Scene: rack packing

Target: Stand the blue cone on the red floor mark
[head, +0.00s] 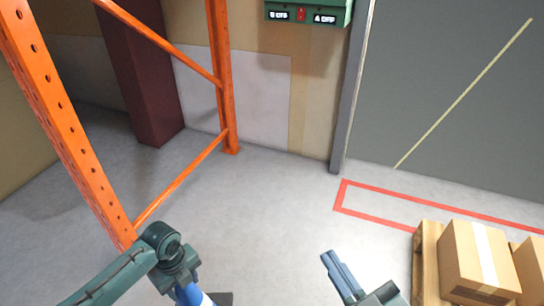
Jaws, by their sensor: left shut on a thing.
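The blue cone (189,293) shows at the bottom edge, left of centre, with a white band and a dark part beside it that may be its base. Most of it is cut off by the frame. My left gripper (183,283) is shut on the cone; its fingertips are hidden. The red floor mark (376,217) is a red outline on the grey floor at the right, in front of the grey door, well apart from the cone. My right gripper (340,270) points up at the bottom centre right, its fingers together and empty.
An orange rack frame (222,95) stands at the left, with a dark red column (145,80) behind it. A wooden pallet (428,262) with cardboard boxes (480,262) stands at the lower right, by the red mark. The middle floor is clear.

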